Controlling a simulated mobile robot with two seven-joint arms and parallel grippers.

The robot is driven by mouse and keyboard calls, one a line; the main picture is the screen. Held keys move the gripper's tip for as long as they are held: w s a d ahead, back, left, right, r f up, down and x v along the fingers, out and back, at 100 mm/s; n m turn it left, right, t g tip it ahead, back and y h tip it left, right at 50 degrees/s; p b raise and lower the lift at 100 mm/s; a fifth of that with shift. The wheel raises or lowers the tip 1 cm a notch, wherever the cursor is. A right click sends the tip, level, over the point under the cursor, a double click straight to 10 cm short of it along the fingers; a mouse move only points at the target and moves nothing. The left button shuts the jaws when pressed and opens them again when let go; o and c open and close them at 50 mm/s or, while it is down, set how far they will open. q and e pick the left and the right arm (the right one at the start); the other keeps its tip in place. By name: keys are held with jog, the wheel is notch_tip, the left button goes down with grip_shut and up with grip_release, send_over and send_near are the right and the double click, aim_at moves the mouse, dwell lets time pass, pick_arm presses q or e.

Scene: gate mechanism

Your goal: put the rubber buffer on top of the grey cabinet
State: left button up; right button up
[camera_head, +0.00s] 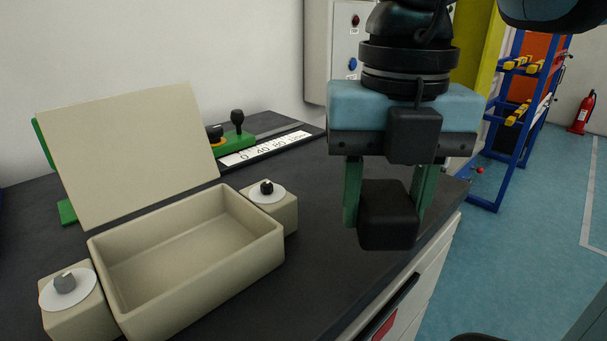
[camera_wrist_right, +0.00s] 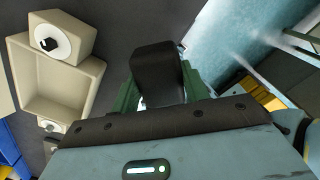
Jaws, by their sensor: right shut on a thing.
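The rubber buffer, a black rounded block (camera_head: 388,222), is between the green fingers of my right gripper (camera_head: 386,205). The gripper is shut on it and holds it upright above the right part of the dark bench top. The buffer also shows in the right wrist view (camera_wrist_right: 158,75), between the same green fingers (camera_wrist_right: 158,92). A light grey cabinet (camera_head: 340,45) with a red and a blue button is on the wall behind the gripper. Its top is out of the picture. My left gripper is not in view.
An open beige box (camera_head: 190,265) with a raised lid (camera_head: 130,155) and two knob blocks (camera_head: 72,300) (camera_head: 272,208) stands on the bench (camera_head: 320,190). A green device (camera_head: 232,143) with a scale is behind. A blue rack (camera_head: 508,130) stands right.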

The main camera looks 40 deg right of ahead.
jog(key=w+d, duration=0.2)
jog(key=d, duration=0.2)
jog(key=w+d+f+p, duration=0.1)
jog(key=w+d, duration=0.2)
jog(key=d, duration=0.1)
jog(key=w+d, duration=0.3)
jog(key=d, duration=0.1)
jog(key=shift+w+d+f+p, duration=0.1)
jog(key=shift+d+f+p, duration=0.1)
jog(key=shift+d+p, duration=0.15)
jog(key=f, duration=0.3)
jog(key=shift+w+d+f, duration=0.15)
jog(key=shift+d+f, duration=0.15)
jog(key=shift+f, duration=0.15)
jog(key=o, duration=1.1)
jog(key=shift+c, duration=0.2)
